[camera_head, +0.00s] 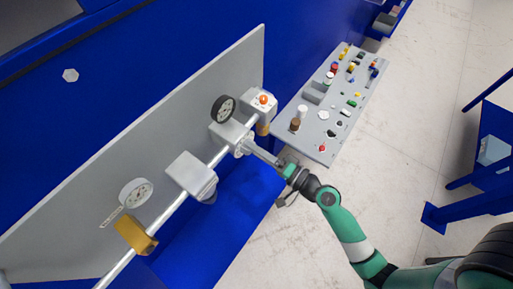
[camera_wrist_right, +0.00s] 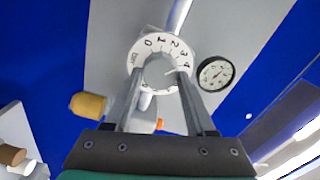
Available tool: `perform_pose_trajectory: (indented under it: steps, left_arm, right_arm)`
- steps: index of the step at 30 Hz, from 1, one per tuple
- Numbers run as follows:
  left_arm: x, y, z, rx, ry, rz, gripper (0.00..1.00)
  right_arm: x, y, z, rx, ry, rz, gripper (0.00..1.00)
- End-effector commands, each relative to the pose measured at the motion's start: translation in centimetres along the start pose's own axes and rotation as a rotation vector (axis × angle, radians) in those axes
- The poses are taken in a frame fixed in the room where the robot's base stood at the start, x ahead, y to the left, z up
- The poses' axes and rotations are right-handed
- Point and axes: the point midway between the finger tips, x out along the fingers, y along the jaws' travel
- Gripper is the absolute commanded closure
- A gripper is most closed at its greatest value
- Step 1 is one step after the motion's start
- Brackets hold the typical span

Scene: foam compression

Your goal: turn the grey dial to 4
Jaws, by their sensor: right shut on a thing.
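The grey dial (camera_wrist_right: 159,72) sits inside a white ring scale (camera_wrist_right: 138,52) with black numbers from 0 to 4, seen in the right wrist view. My right gripper (camera_wrist_right: 160,76) has one finger on each side of the dial and is shut on it. A pale line on the dial appears to point toward the 3–4 side; its exact reading is unclear. In the head view, my right gripper (camera_head: 247,149) reaches the dial at the box on the pipe, and its fingers hide most of it. My left gripper is not in view.
A black gauge (camera_head: 223,109) is above the dial, and an orange-topped box (camera_head: 262,99) is beside it. A white gauge (camera_head: 136,192) and yellow block (camera_head: 136,235) are lower left on the pipe.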

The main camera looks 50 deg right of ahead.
Motion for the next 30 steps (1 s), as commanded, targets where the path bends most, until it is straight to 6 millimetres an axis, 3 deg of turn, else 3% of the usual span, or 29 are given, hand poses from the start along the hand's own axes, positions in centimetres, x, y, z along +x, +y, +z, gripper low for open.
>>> perform_pose_trajectory:
  steps: [13,30]
  left_arm:
    - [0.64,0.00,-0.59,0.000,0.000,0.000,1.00]
    - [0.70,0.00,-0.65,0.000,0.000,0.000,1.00]
  right_arm:
    - [0.00,-0.02,-0.05,0.271,0.002,-0.002,1.00]
    - [0.00,0.06,-0.01,0.320,0.001,-0.002,1.00]
